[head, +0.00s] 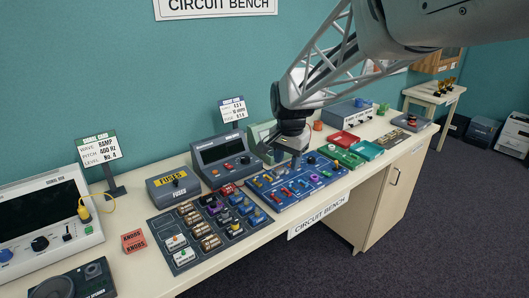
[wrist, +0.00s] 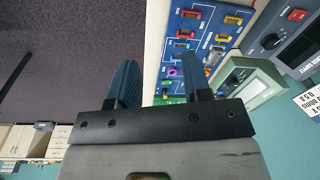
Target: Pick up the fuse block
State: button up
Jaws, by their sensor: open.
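My gripper (head: 296,162) hangs over the back part of the blue circuit board (head: 262,200) in the head view. In the wrist view its two blue fingers (wrist: 160,75) are apart with nothing held between them. The blue board (wrist: 176,53) lies beyond the fingertips, with small coloured parts on it. A grey box with a yellow "FUSES" label (head: 173,184) stands on the bench to the left. A dark panel (head: 162,228) in front of it holds several tan, blue and purple blocks. I cannot tell for certain which piece is the fuse block.
A grey console (head: 224,153) and a green meter (head: 262,131) stand behind the boards. Red (head: 343,140) and teal (head: 367,150) trays lie to the right. A red "KNOBS" box (head: 133,241) and a white oscilloscope-like unit (head: 90,240) are at the left.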

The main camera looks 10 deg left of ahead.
jog(key=w+a+f+m, duration=0.1)
jog(key=w+a+f, duration=0.55)
jog(key=a, duration=0.35)
jog(key=m+g, duration=0.1)
jog(key=m, duration=0.1)
send_over(227, 187)
jog(key=f, duration=0.7)
jog(key=shift+s+a+f, duration=0.1)
jog(key=shift+a+f, duration=0.15)
jog(key=shift+f, duration=0.05)
jog(key=shift+f, duration=1.3)
jog(key=shift+d+f, duration=0.2)
jog(key=shift+f, duration=2.4)
jog(key=c, duration=0.7)
